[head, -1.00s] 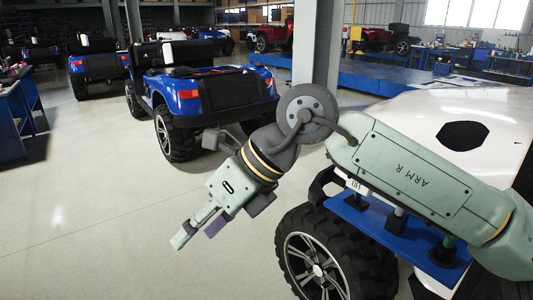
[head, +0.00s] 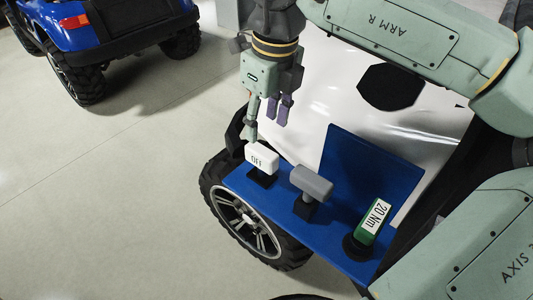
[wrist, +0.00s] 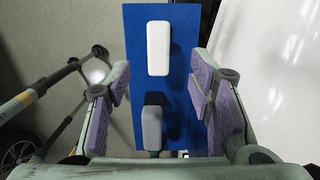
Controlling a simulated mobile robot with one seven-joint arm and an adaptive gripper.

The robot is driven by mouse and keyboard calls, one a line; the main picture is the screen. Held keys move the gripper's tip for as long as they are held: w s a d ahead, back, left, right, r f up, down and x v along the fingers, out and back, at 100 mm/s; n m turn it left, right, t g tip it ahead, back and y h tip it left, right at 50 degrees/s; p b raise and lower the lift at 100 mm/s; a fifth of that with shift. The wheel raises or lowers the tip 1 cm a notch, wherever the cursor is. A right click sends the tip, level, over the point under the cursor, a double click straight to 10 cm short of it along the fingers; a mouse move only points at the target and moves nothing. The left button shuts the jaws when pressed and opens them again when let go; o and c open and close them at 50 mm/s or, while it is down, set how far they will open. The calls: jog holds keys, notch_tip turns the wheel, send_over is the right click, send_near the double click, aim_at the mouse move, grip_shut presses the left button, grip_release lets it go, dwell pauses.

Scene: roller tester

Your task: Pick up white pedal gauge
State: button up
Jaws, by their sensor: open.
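The white pedal gauge (head: 262,155) is a small white block with dark upside-down lettering, on a black stand at the left end of a blue shelf (head: 335,214). In the wrist view the white gauge (wrist: 158,48) shows from above, ahead of and between the fingers. My gripper (head: 268,122) is open and empty, pointing down just above the gauge; contact cannot be told. Its purple-padded fingers also show in the wrist view (wrist: 160,88), wide apart. The gauge's underside is hidden.
A grey gauge (head: 311,181) stands right beside the white one, nearer my palm in the wrist view. A green gauge marked 20 Nm (head: 372,222) stands further right. A blue upright panel (head: 375,165) and white bodywork (head: 345,50) are behind. Open floor lies left.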

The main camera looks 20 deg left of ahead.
aim_at(262, 150)
jog(key=f, duration=0.3)
jog(key=shift+s+a+f, duration=0.1)
jog(key=shift+a+f, duration=0.15)
jog(key=shift+f, duration=0.1)
jog(key=shift+a+f+p, duration=0.15)
jog(key=shift+f+p, duration=0.45)
jog(key=shift+f, duration=0.85)
jog(key=shift+a+f+p, duration=0.1)
jog(key=shift+f+p, duration=0.45)
jog(key=shift+f, duration=0.85)
jog(key=shift+w, duration=0.2)
grip_shut()
